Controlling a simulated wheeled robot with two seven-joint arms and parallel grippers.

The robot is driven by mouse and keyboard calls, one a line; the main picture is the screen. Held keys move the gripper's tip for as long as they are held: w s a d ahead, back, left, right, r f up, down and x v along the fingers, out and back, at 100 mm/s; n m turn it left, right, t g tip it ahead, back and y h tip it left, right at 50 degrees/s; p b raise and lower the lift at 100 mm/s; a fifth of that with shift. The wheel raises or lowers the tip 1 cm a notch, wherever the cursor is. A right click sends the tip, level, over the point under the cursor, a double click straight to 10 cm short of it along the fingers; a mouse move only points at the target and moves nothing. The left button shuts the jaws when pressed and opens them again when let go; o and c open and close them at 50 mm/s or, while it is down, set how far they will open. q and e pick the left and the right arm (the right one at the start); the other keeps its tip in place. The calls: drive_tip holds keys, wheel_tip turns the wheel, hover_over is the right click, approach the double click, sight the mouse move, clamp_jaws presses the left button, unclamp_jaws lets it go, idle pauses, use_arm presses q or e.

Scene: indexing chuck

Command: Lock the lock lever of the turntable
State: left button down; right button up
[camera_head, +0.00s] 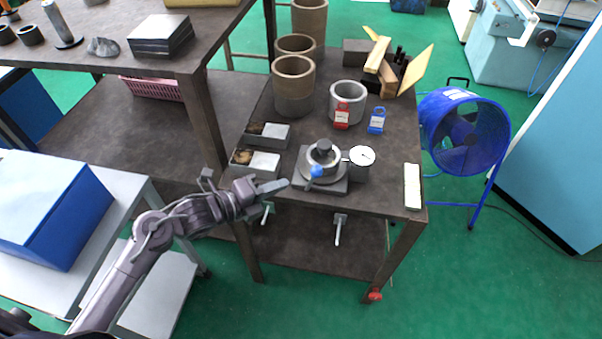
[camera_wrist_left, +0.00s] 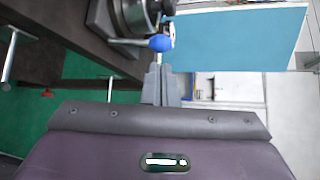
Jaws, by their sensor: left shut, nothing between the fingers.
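The turntable (camera_head: 335,184) is a dark square base with a round grey chuck (camera_head: 323,158) on top, near the front edge of the dark work table. Its lock lever ends in a blue ball knob (camera_head: 316,171) on the front side. In the left wrist view the blue knob (camera_wrist_left: 160,43) and part of the lever rod (camera_wrist_left: 125,41) show just beyond my fingers. My left gripper (camera_head: 286,184) is shut and empty, just left of the turntable base, with its tips pointing towards the knob. The closed fingers also show in the left wrist view (camera_wrist_left: 161,85). The right gripper is not in view.
A dial gauge (camera_head: 361,156) stands right of the chuck. Two open boxes (camera_head: 265,163) lie to its left. Red (camera_head: 342,115) and blue (camera_head: 377,120) tags, a grey ring (camera_head: 348,94) and tall brown cylinders (camera_head: 293,88) stand behind. A pale bar (camera_head: 412,186) lies at the right.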

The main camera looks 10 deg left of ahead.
sight(314, 176)
use_arm(q)
drive_tip(key=p+x, duration=0.1)
drive_tip(key=x, duration=0.6)
drive_tip(key=shift+p, duration=0.3)
drive_tip(key=shift+d, duration=0.1)
drive_tip(key=shift+w+d+f+b, duration=0.15)
drive_tip(key=shift+d+b, duration=0.15)
drive_tip(key=shift+b, duration=0.05)
drive_tip(key=shift+d+m+y, duration=0.25)
drive_tip(key=shift+m+y, duration=0.05)
drive_tip(key=shift+m, duration=0.1)
drive_tip(key=shift+d+y, duration=0.1)
drive_tip(key=shift+y, duration=0.2)
drive_tip(key=shift+d, duration=0.1)
